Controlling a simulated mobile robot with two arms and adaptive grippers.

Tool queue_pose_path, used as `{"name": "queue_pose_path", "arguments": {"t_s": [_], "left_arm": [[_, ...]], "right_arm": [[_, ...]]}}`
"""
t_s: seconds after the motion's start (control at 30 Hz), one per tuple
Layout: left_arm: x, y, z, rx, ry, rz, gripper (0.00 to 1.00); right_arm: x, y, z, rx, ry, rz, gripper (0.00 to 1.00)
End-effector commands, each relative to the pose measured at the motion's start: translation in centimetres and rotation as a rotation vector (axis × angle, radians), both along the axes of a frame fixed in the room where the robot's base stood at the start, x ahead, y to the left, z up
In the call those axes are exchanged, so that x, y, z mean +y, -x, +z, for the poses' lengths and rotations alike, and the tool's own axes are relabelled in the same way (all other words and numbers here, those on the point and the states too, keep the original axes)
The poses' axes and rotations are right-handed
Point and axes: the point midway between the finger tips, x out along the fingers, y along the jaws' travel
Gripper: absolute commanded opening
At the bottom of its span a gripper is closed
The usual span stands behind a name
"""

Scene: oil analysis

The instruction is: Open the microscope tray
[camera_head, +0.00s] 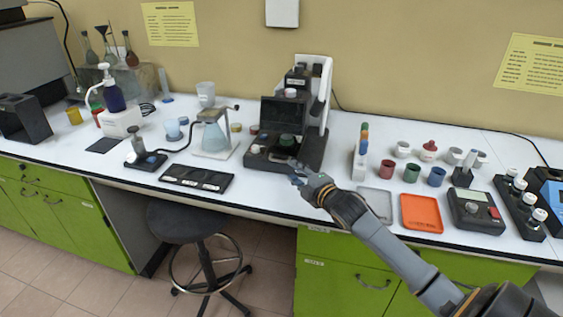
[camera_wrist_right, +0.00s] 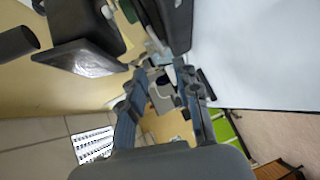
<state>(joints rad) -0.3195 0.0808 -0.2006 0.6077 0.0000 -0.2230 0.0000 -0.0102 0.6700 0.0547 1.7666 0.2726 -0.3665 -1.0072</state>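The microscope (camera_head: 318,108) is a black and white device at the back middle of the table, with a dark upright panel (camera_head: 283,114). In front of the panel is its low black base (camera_head: 313,150), with a dark green round part (camera_head: 287,141) on it. I cannot tell for sure which part is the tray. My right gripper (camera_head: 294,173) is at the front edge of the base; I cannot tell whether it touches. Its fingers stand apart in the right wrist view (camera_wrist_right: 160,72), with nothing clearly held between them. My left gripper is out of view.
A glass flask on a stand (camera_head: 214,138) and a black slide holder (camera_head: 196,178) are left of the microscope. A white rack (camera_head: 358,162), a grey tray (camera_head: 376,204) and an orange tray (camera_head: 421,212) are to its right. A stool (camera_head: 187,221) stands below the table edge.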

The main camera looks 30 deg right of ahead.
Motion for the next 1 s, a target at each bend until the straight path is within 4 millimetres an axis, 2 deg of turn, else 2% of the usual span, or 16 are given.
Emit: {"name": "queue_pose_path", "arguments": {"t_s": [0.13, 0.3, 0.43, 0.6, 0.9, 0.93, 1.0], "left_arm": [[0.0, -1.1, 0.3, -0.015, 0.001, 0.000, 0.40], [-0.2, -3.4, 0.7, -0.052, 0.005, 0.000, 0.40], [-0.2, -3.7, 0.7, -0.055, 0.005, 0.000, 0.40], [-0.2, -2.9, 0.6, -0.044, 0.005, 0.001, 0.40], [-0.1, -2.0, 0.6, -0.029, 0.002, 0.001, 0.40], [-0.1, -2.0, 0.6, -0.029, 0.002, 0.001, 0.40], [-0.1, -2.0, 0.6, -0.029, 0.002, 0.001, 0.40]], "right_arm": [[-0.2, -2.7, -0.2, -0.002, -0.001, -0.001, 0.32], [-0.4, -5.4, -0.7, -0.001, -0.001, -0.001, 0.32], [-0.5, -6.8, -1.0, -0.001, 0.000, -0.001, 0.32], [-0.5, -7.7, -1.3, 0.001, 0.000, -0.001, 0.32], [-0.5, -7.9, -1.3, 0.000, 0.001, 0.000, 0.32], [-0.5, -7.9, -1.3, 0.000, 0.001, 0.000, 0.30], [-0.5, -7.9, -1.3, 0.000, 0.001, 0.000, 0.16]]}}
